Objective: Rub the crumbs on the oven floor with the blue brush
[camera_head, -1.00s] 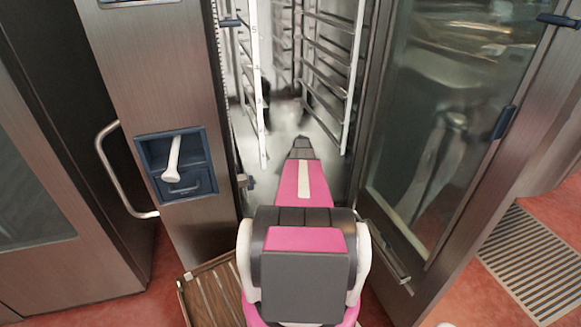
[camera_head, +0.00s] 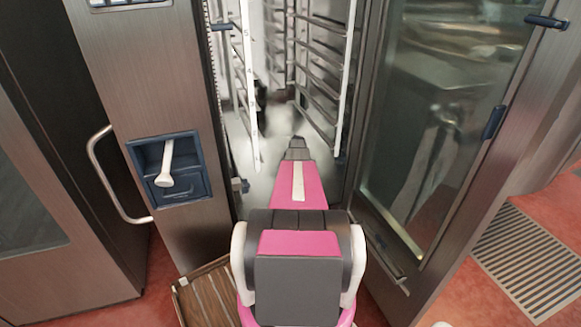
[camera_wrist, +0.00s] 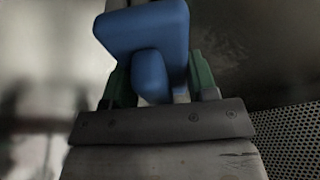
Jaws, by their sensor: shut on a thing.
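My gripper (camera_wrist: 160,88) is shut on the blue brush (camera_wrist: 145,30), which fills the upper middle of the wrist view. Green fingers sit on both sides of the brush's rounded blue part. In the head view my arm reaches into the open oven, and the gripper and brush are hidden beyond the dark wrist end. The oven floor (camera_head: 262,185) shows as a pale, blurred metal surface beside my arm. I cannot make out crumbs in either view. Whether the brush touches the floor cannot be told.
White rack rails (camera_head: 246,85) stand left and right inside the oven. The open glass door (camera_head: 440,120) is close on the right. A blue recess holding a white handle (camera_head: 168,165) is in the left panel. A slatted wooden crate (camera_head: 208,298) stands low, left of my arm.

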